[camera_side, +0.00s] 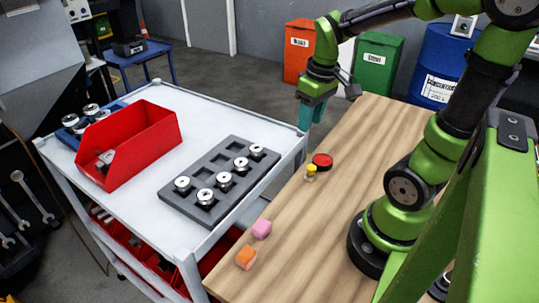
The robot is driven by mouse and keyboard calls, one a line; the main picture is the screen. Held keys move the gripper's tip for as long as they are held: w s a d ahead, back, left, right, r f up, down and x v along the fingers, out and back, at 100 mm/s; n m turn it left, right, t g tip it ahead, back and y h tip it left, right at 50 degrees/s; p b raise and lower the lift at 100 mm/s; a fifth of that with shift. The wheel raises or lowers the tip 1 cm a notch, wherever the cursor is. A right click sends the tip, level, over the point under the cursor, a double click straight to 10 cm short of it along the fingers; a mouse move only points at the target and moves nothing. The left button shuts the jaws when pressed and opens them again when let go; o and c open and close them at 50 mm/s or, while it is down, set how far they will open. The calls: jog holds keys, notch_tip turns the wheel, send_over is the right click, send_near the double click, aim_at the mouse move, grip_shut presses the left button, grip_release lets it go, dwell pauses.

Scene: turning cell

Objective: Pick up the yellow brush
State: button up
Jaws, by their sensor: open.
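A small yellow object (311,169), which looks like the yellow brush, stands on the wooden table near its left edge. It is small in this view, and its bristles cannot be made out. My gripper (310,118) has teal fingers that point down, above and behind the brush in the picture. It is open, apart from the brush, and nothing shows between its fingers.
A round red object (323,160) sits right beside the brush. A pink block (262,228) and an orange block (246,258) lie nearer on the table (330,240). The white cart (178,99) at left carries a red bin (135,150) and a grey tray (217,166) of metal parts.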

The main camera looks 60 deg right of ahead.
aim_at(311, 166)
jog(key=f+n, duration=0.1)
jog(key=f, duration=0.3)
jog(key=d+f+n+g, duration=0.1)
jog(key=f, duration=0.3)
jog(key=s+f+n, duration=0.1)
jog(key=f, duration=0.2)
jog(key=shift+d+f+n, duration=0.4)
jog(key=shift+a+f, duration=0.15)
jog(key=shift+f, duration=2.5)
grip_shut()
jog(key=shift+r, duration=0.15)
notch_tip(311, 166, up, 10)
jog(key=shift+f, duration=0.1)
